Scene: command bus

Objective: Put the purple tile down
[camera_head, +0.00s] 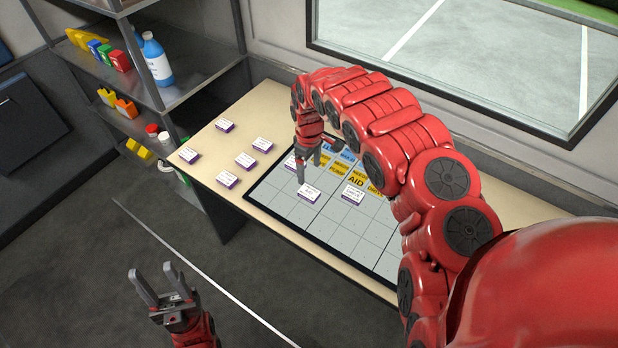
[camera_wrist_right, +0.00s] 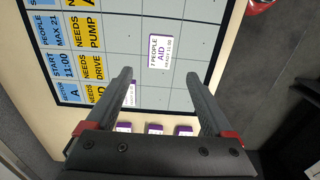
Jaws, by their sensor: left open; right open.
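Several white-faced tiles with purple edges are in view; I cannot tell which one the task means. On the gridded board (camera_head: 342,237), one tile (camera_head: 309,193) lies flat just below my right gripper (camera_head: 310,170). Another tile (camera_head: 354,194) lies to its right, and a third is partly hidden by the fingers. My right gripper is open and points down over the board. In the right wrist view, a tile reading "7 PEOPLE AID" (camera_wrist_right: 160,51) lies beyond the open fingers (camera_wrist_right: 163,85). My left gripper (camera_head: 157,280) is open and empty, away from the table.
More purple-edged tiles (camera_head: 228,179) lie on the bare table (camera_head: 235,108) left of the board. A metal shelf (camera_head: 205,80) with a blue bottle (camera_head: 157,60) and coloured items stands at the left. Blue and yellow labels (camera_head: 356,181) mark the board. My right arm hides its right side.

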